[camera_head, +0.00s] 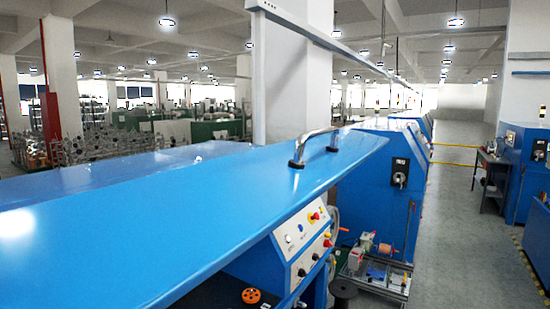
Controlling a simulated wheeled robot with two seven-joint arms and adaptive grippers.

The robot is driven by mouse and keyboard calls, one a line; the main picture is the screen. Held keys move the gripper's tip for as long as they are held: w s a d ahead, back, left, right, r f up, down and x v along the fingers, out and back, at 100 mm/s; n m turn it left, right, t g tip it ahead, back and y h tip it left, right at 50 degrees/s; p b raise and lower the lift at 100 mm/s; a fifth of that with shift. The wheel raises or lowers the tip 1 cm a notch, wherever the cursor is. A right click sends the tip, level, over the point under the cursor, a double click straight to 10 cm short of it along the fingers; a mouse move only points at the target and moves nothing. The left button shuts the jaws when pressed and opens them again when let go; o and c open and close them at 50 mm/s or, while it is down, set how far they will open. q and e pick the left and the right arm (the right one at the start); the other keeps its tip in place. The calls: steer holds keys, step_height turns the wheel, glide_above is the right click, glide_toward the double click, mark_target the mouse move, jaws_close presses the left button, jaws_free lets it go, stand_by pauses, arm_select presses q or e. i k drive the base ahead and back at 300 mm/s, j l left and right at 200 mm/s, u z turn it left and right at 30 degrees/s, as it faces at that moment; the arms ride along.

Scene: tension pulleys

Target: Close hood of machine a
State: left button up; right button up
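A large blue hood (200,215) fills the left and middle of the head view as a long flat panel running to a point at the right. A curved metal handle (318,146) with black feet stands on its upper face near the far right end. Below the panel's right edge is a blue machine body with a light control panel (303,243) bearing knobs and a red button. No label shows which machine this is. Neither of my grippers is in view.
Another blue machine (378,185) stands behind, with a wheeled metal frame (375,276) on the floor before it. A black spool (343,288) is beside the frame. A grey aisle (455,250) is clear at the right, with more blue machines (525,170) beyond.

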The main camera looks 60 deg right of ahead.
mark_target(147, 242)
steer(key=l+z, duration=0.15)
steer(key=z, duration=1.85)
